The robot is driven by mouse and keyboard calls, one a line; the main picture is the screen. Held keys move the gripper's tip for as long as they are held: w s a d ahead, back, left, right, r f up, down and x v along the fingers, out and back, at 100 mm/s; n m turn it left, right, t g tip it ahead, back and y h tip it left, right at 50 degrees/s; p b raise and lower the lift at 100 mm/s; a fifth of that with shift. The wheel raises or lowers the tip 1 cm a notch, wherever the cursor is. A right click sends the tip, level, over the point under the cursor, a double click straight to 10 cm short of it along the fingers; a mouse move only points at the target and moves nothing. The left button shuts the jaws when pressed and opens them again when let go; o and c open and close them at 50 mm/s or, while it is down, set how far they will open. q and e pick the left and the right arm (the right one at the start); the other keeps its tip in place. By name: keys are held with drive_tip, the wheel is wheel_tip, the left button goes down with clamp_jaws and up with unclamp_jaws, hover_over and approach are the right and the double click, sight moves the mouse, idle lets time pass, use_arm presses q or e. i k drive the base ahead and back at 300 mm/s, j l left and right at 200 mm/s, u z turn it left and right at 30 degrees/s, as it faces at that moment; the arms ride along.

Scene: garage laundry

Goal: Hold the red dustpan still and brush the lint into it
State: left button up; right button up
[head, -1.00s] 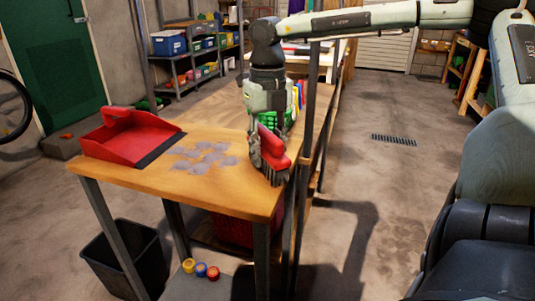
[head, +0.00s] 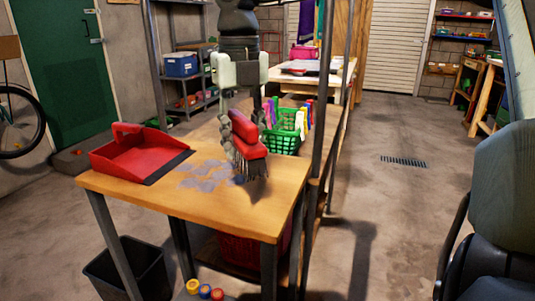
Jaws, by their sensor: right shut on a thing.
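The red dustpan (head: 133,157) lies on the left part of the wooden table, its dark lip facing right toward the lint. The grey lint (head: 203,175) is spread in flat patches on the tabletop between dustpan and brush. My right gripper (head: 240,140) is shut on the red brush (head: 249,137) and holds it upright, dark bristles down, at the right edge of the lint. I cannot tell whether the bristles touch the tabletop. My left gripper is not in view, and nothing holds the dustpan.
A green basket (head: 283,135) with colourful items stands behind the brush. A table post (head: 322,110) rises at the right. A black bin (head: 130,270) stands on the floor below, near several coloured lids (head: 204,291). The tabletop's front part is clear.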

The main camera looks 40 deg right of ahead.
sight(143, 155)
drive_tip(key=i+j+z, duration=1.2)
drive_tip(key=j+z, duration=0.3)
